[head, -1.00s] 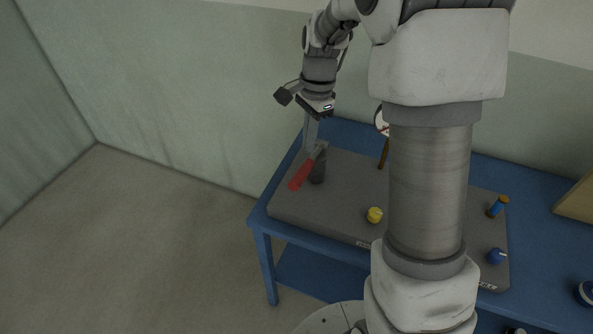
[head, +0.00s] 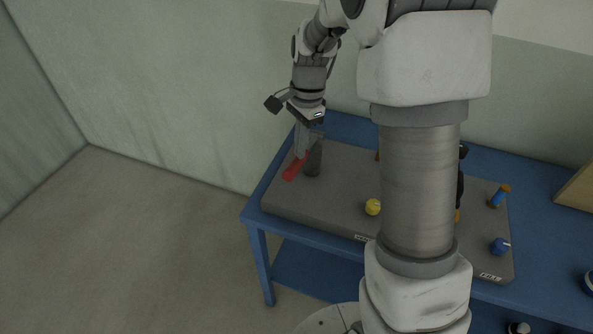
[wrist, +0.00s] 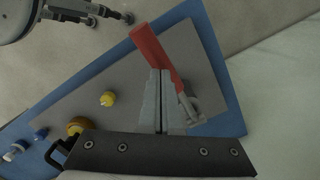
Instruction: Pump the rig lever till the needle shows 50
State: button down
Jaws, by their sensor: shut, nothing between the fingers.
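The rig lever has a red handle (head: 292,170) that slants down to the left beside a dark upright cylinder (head: 313,160) on the grey rig base (head: 345,208). The red handle also shows in the wrist view (wrist: 154,52), with a grey bracket (wrist: 189,106) at its lower end. My gripper (head: 301,155) is shut and empty, pointing down at the handle. Its fingertips (wrist: 159,72) overlap the handle in the wrist view; I cannot tell whether they touch it. The gauge face and needle cannot be read; my arm blocks that part in the head view.
A yellow knob (head: 373,207), a blue knob (head: 500,246) and a blue cylinder with orange ends (head: 499,196) are on the base. The base stands on a blue table (head: 262,216) against the wall. Floor to the left is clear.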

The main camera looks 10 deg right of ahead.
aim_at(301, 164)
jog(key=shift+a+f+b, duration=0.1)
jog(key=shift+f+b, duration=0.2)
jog(key=shift+f, duration=0.65)
jog(key=shift+f+b, duration=1.4)
jog(key=shift+f, duration=0.75)
jog(key=shift+r, duration=0.15)
jog(key=d, duration=0.1)
jog(key=d+p, duration=0.1)
jog(key=w+d, duration=0.1)
jog(key=shift+r, duration=0.5)
